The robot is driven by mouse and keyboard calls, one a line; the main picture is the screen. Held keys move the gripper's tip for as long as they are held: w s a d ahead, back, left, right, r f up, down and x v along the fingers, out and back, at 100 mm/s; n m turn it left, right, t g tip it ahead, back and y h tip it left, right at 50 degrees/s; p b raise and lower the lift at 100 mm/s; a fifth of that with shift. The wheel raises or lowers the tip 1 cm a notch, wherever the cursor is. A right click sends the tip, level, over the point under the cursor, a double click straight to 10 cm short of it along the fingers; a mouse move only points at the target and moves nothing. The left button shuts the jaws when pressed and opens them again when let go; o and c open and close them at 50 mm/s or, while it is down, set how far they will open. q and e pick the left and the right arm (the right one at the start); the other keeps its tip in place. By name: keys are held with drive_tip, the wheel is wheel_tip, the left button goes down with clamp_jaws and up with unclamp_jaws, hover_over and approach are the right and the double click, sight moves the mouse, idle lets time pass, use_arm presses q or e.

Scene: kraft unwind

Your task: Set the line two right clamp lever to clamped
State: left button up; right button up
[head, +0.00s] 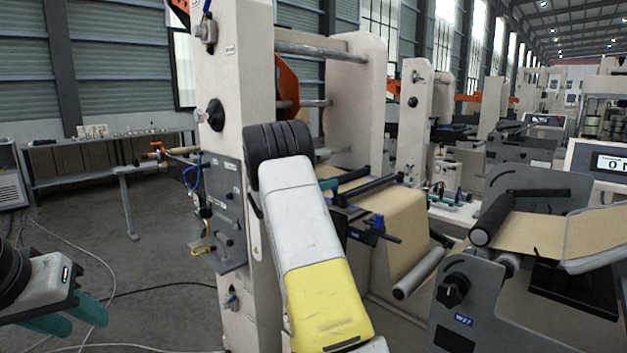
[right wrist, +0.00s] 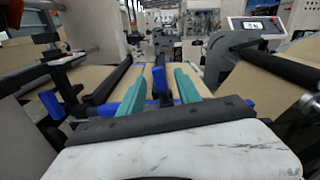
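A black bar with blue end parts (head: 375,226) lies across the kraft web (head: 400,215) in the head view, right of my right forearm. In the right wrist view a blue upright lever (right wrist: 160,84) stands between the two teal fingers of my right gripper (right wrist: 161,88). The fingers are apart, and I cannot tell whether either touches it. Another blue lever (right wrist: 54,105) stands further left. Which one is the line two right clamp lever is not readable. In the head view my arm hides most of the right gripper. My left gripper (head: 75,314) is open and empty at the lower left.
A cream machine frame (head: 243,100) stands close beside my right arm. A grey stand with a black knob (head: 453,291) and a roller (head: 490,220) is at the right. A workbench (head: 100,160) is at the back left. Cables lie on the otherwise open floor at left.

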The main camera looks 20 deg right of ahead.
drive_tip(key=shift+w+x, duration=0.2)
drive_tip(key=shift+x, duration=3.7)
clamp_jaws()
